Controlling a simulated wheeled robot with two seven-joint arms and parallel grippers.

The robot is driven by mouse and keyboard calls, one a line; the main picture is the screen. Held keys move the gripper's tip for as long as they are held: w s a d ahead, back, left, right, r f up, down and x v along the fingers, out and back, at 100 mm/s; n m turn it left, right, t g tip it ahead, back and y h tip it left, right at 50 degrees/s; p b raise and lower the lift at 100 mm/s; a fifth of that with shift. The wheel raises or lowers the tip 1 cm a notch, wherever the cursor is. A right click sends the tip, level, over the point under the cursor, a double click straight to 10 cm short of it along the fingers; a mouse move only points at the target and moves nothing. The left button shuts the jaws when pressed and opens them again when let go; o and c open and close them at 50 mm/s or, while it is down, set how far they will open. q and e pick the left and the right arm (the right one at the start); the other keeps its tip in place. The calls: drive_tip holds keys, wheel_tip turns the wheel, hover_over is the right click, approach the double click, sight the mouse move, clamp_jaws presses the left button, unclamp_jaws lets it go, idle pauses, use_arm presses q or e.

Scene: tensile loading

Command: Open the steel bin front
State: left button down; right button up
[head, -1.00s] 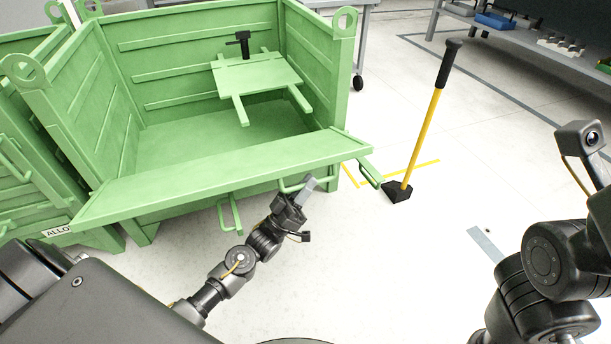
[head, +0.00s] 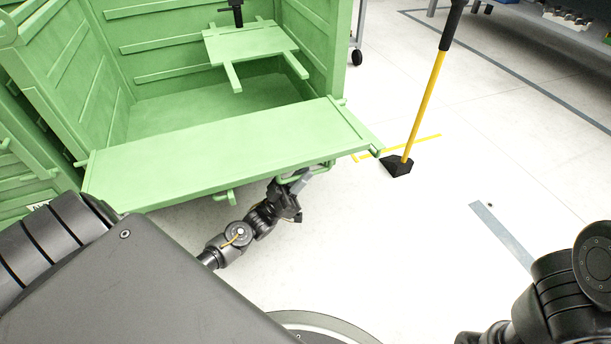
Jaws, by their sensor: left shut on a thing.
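The green steel bin (head: 110,70) stands open at the upper left. Its front panel (head: 225,155) is swung outward and down and lies nearly flat, with its inner face up. My left gripper (head: 300,182) is under the panel's outer edge, shut on the green front handle (head: 322,168); the fingertips are partly hidden by the panel. My right gripper is out of view; only dark links of that arm show at the lower right.
A green shelf-like plate (head: 250,42) with two prongs sits inside the bin. A yellow-handled tool (head: 425,105) with a black foot (head: 397,166) stands upright on the floor to the right. The floor at the right is mostly clear.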

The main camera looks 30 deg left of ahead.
use_arm(q)
drive_tip(key=c, duration=1.5)
unclamp_jaws()
drive_tip(key=shift+o, duration=0.2)
drive_tip(key=shift+s+a+f, duration=0.2)
drive_tip(key=shift+s+f, duration=0.1)
drive_tip(key=p+v, duration=0.1)
drive_tip(key=v, duration=0.9)
drive_tip(key=shift+p, duration=0.4)
drive_tip(key=shift+d+r, duration=0.1)
